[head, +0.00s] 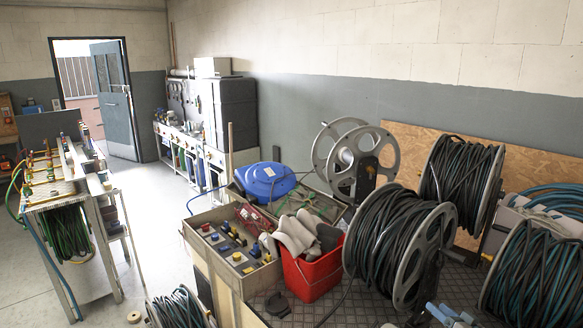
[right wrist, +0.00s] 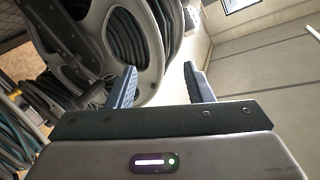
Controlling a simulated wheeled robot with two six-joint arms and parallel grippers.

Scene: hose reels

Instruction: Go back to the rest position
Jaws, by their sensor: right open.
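My right gripper (head: 449,313) shows at the bottom edge of the head view, in front of the hose reels. In the right wrist view my right gripper (right wrist: 160,82) has its two blue-grey fingers wide apart, with nothing between them. A grey reel with dark hose (right wrist: 135,40) is beyond the fingers, and I see no contact. In the head view this reel region holds a reel wound with dark hose (head: 385,245) just behind the gripper. My left gripper is not in either view.
A red bin (head: 312,275) with grey cloths and a wooden crate (head: 225,270) of fittings stand on the dark bench. An empty grey reel (head: 375,165) and more hose reels (head: 455,180) stand behind. Open floor (head: 160,225) lies to the left, by a rack (head: 85,215).

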